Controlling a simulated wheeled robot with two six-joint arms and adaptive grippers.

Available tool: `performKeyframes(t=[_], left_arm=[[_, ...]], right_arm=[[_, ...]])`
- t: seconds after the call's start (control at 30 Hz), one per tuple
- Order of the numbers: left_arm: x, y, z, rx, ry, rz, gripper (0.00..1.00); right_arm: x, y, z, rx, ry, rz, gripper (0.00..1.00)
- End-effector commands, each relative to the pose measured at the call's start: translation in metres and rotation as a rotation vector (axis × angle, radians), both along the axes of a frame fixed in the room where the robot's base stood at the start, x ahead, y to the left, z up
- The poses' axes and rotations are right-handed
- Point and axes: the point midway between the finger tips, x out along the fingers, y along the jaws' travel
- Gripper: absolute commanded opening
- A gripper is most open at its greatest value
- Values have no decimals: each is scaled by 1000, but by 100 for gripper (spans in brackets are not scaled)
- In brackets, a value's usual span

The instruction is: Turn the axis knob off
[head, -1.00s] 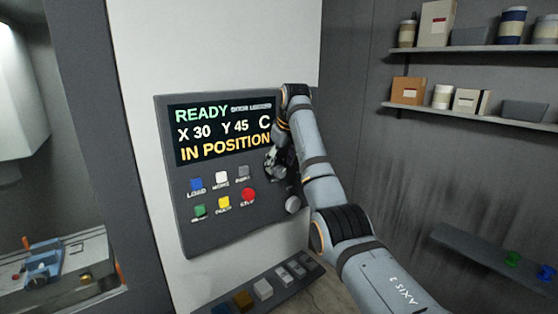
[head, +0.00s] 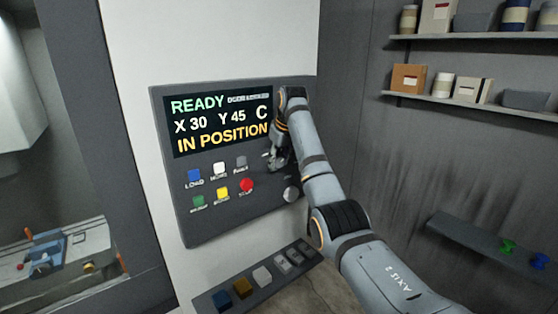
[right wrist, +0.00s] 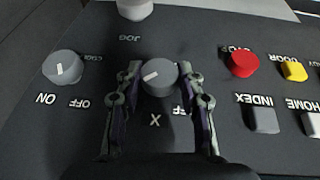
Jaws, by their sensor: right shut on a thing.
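The axis knob (right wrist: 159,79) is a round grey knob with a white pointer mark, on the dark control panel (head: 205,225). In the right wrist view its mark lies toward the left, slightly tilted. An X label and a partly hidden OFF label are printed below it there. My right gripper (right wrist: 160,90) has a finger on each side of the knob and is shut on it. In the head view my right gripper (head: 279,160) is at the panel's right side and hides the knob. My left gripper is not in view.
A second knob (right wrist: 62,68), marked ON and OFF, sits beside the axis knob, and a pale knob (right wrist: 135,8) labelled JOG lies beyond. The red stop button (right wrist: 242,63) is to the right. The screen (head: 220,122) reads READY and IN POSITION. Shelves (head: 460,110) stand right.

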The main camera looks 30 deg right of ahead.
Motion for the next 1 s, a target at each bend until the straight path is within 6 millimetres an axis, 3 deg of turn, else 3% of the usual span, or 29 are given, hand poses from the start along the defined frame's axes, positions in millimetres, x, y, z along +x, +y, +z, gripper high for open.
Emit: performKeyframes(t=[0.37, 1.0], left_arm=[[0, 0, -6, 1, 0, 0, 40], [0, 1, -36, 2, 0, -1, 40]], right_arm=[[0, 3, -2, -109, -15, 1, 7], [-1, 10, -9, -682, -93, 3, 7]])
